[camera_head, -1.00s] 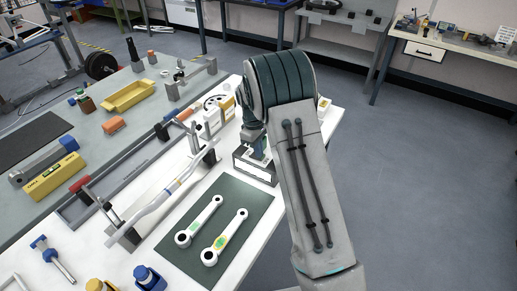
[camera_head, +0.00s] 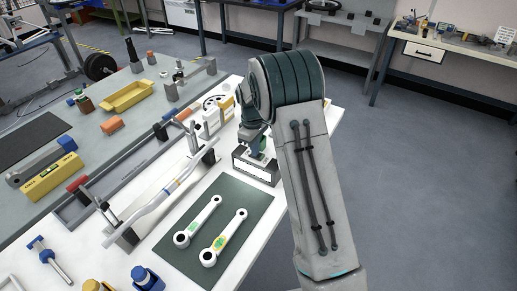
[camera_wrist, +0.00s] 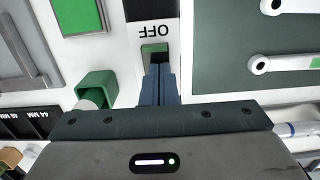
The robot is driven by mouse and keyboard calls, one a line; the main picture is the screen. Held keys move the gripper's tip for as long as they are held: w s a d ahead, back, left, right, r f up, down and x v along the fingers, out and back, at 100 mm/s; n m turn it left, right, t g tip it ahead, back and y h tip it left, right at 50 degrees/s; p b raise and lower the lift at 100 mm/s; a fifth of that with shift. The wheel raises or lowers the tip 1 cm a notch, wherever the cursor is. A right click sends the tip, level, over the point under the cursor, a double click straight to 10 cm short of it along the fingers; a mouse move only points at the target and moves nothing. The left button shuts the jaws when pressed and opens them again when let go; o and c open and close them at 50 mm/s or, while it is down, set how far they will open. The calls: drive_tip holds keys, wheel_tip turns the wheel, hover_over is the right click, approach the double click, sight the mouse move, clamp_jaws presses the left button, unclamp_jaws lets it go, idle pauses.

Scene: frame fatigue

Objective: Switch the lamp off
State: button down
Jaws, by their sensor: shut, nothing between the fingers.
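A white box with a dark top (camera_head: 256,170) stands at the far end of the green mat, below my gripper (camera_head: 262,152). In the wrist view it is a white panel with a black area (camera_wrist: 152,9), the word OFF (camera_wrist: 155,30) upside down, and a green switch part (camera_wrist: 153,49). My gripper (camera_wrist: 158,68) is shut and empty. Its blue fingertips lie over the near edge of the switch opening and hide part of it. I cannot tell whether they touch it. I cannot make out a lamp.
Two white link arms lie on the dark green mat (camera_head: 185,246). A silver bar (camera_head: 150,206) rests on stands to its left. A green open holder (camera_wrist: 97,87) is beside the panel in the wrist view. A yellow tray (camera_head: 127,96) stands on the grey bench.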

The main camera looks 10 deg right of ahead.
drive_tip(key=shift+a, duration=0.1)
drive_tip(key=shift+w+r+p, duration=0.1)
drive_tip(key=shift+r+p, duration=0.25)
drive_tip(key=shift+r, duration=0.1)
wheel_tip(320, 180, up, 13)
drive_tip(key=a, duration=0.1)
drive_tip(key=shift+w, duration=0.45)
